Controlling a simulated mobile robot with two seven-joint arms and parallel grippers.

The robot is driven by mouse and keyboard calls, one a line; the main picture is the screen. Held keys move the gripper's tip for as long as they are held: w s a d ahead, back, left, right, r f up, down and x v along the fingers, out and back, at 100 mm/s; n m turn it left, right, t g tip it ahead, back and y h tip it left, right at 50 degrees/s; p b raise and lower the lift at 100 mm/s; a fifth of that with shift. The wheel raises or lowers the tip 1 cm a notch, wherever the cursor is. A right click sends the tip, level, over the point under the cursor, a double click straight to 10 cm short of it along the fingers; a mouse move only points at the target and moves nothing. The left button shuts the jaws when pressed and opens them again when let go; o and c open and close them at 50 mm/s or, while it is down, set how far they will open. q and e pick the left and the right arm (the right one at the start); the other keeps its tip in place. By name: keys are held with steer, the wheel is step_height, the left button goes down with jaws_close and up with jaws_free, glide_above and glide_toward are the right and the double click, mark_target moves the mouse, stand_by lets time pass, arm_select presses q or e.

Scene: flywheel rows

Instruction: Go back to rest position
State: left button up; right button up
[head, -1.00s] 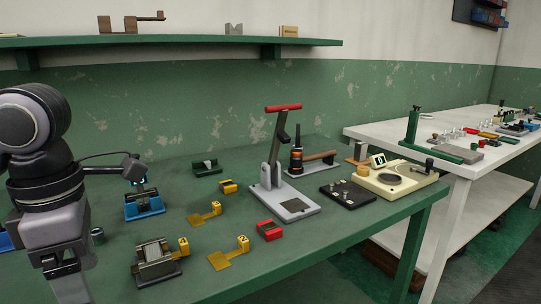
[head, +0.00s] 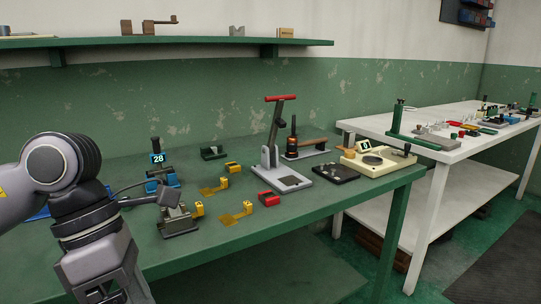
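One arm of mine (head: 85,200) comes in from the left in the head view, over the left end of the green workbench (head: 230,245). Its gripper runs out of the bottom of the picture, so its fingers do not show. My other arm and gripper are not in view. Neither gripper can be seen touching anything on the bench.
The bench holds a blue device marked 28 (head: 160,178), a grey vise (head: 177,221), yellow brackets (head: 236,217), a red block (head: 269,199), a red-handled press (head: 279,150) and a cream scale (head: 379,161). A white table (head: 440,150) stands right.

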arm_select(q)
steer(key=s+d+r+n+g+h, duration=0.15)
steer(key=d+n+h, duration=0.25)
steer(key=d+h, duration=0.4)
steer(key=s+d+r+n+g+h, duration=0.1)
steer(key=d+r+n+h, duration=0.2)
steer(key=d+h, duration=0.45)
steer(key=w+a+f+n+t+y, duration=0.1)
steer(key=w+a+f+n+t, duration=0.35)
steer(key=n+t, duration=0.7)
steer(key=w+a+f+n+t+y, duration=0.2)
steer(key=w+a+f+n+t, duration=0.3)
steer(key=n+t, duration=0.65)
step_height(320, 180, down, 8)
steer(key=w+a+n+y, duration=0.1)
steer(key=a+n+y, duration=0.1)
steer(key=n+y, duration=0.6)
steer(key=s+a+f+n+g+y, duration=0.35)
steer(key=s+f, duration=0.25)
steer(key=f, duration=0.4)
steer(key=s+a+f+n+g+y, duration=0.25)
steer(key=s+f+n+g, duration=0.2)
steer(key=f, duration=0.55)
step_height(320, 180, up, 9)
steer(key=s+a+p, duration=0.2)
steer(key=p, duration=1)
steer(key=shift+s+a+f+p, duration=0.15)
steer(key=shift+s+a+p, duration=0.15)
steer(key=shift+p, duration=0.1)
